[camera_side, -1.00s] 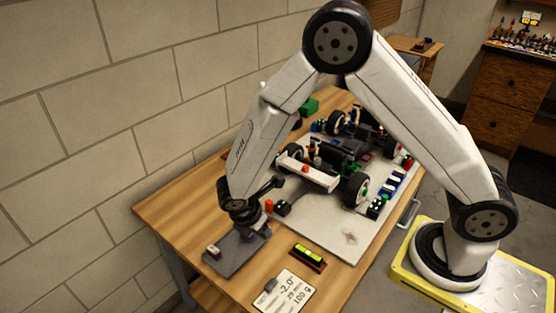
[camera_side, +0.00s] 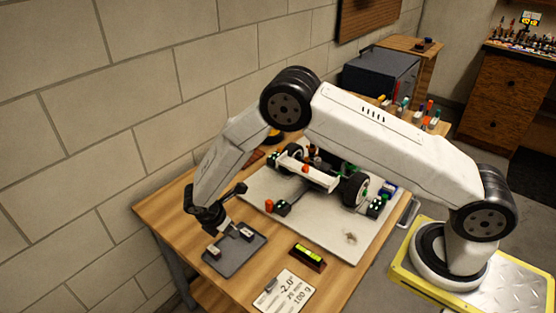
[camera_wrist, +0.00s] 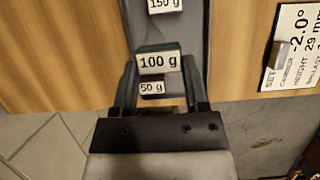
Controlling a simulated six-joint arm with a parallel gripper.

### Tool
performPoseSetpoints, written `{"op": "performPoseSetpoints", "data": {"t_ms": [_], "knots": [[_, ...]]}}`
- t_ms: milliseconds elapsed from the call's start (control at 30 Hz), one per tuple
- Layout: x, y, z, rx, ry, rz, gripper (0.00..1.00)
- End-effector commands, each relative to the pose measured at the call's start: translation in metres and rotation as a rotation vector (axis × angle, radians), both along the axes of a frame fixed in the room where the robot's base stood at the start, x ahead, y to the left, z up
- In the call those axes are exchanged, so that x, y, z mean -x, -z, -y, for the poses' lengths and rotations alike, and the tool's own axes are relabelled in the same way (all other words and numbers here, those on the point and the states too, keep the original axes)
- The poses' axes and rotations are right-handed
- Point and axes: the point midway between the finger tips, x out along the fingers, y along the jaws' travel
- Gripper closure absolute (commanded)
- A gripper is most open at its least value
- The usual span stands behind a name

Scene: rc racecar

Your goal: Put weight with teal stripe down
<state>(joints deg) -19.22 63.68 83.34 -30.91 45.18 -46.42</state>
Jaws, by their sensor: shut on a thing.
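The weight with the teal stripe, labelled 100 g (camera_wrist: 158,64), is between my fingertips in the wrist view; a teal edge shows along its top. My gripper (camera_wrist: 159,78) is shut on it. In the side view my gripper (camera_side: 221,227) is at the left edge of the dark tray (camera_side: 238,260), pointing down at it; the held weight is hard to make out there. A 50 g weight with red on it (camera_wrist: 152,88) appears below the held one, partly covered. A 150 g weight (camera_wrist: 166,5) is at the wrist view's top edge. Whether the held weight touches the tray, I cannot tell.
A green level (camera_side: 308,257) and a white setup card (camera_side: 286,291) lie right of the tray. The RC car (camera_side: 322,176) stands on a pale board (camera_side: 325,235) behind. Bare wood (camera_side: 165,215) lies left of the tray.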

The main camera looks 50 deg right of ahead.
Motion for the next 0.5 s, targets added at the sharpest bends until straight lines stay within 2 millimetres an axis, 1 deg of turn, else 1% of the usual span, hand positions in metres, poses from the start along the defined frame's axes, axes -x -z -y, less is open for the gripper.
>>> {"op": "performPoseSetpoints", "data": {"t_ms": [33,200,300,500], "knots": [[-0.004,0.006,0.0,0.001,0.0,-0.001,1.0],[-0.014,0.017,-0.002,0.0,0.0,0.0,1.0],[-0.016,0.02,-0.003,0.0,0.0,0.0,1.0],[-0.017,0.021,-0.003,0.0,0.0,0.0,1.0]]}}
